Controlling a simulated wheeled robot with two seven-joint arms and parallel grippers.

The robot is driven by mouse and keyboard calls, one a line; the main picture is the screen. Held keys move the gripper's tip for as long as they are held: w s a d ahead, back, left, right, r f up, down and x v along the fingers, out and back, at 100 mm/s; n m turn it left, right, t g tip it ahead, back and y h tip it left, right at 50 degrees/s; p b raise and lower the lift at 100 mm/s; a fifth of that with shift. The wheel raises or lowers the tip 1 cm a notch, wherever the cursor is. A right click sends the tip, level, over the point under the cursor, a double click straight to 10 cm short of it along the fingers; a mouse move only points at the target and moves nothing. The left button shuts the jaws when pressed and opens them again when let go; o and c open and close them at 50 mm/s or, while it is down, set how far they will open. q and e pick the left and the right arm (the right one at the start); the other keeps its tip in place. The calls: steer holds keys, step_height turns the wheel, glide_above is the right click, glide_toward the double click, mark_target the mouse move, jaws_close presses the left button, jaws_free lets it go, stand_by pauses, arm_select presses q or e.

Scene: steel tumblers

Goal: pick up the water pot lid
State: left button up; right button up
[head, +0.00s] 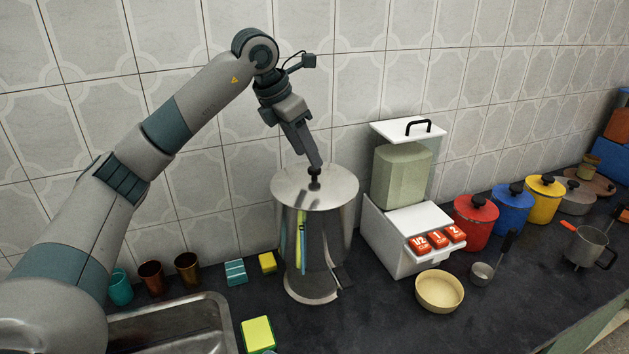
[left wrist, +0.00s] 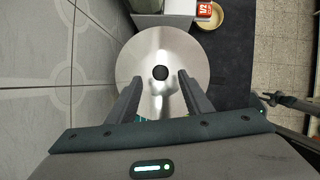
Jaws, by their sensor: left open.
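The water pot (head: 327,245) is a tall shiny steel cylinder on the dark counter near the tiled wall. Its round steel lid (head: 335,190) sits on top, with a small black knob (head: 314,171) in the middle. My left gripper (head: 316,164) points down at the knob from above. In the left wrist view the lid (left wrist: 140,72) lies below the open fingers of my left gripper (left wrist: 156,78), and the knob (left wrist: 160,73) shows between and slightly beyond their tips. I cannot tell whether the fingers touch anything.
A white dispenser (head: 410,225) stands close to the pot's right, with a yellow bowl (head: 439,290) in front. Several coloured canisters (head: 475,222) line the wall. A steel sink (head: 175,330), cups (head: 152,277) and sponges (head: 257,334) are at the left.

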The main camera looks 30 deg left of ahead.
mark_target(312, 169)
arm_select(q)
steer(key=shift+w+d+f+p, duration=0.1)
steer(key=shift+f+p, duration=0.2)
steer(key=shift+p, duration=0.05)
steer(key=p+x, duration=0.1)
steer(key=x, duration=0.1)
steer(key=shift+w+f, duration=0.1)
steer(key=shift+f, duration=0.3)
steer(key=shift+w+d+f+p, duration=0.15)
steer(key=shift+f+p, duration=0.15)
steer(key=shift+f, duration=0.05)
jaws_close()
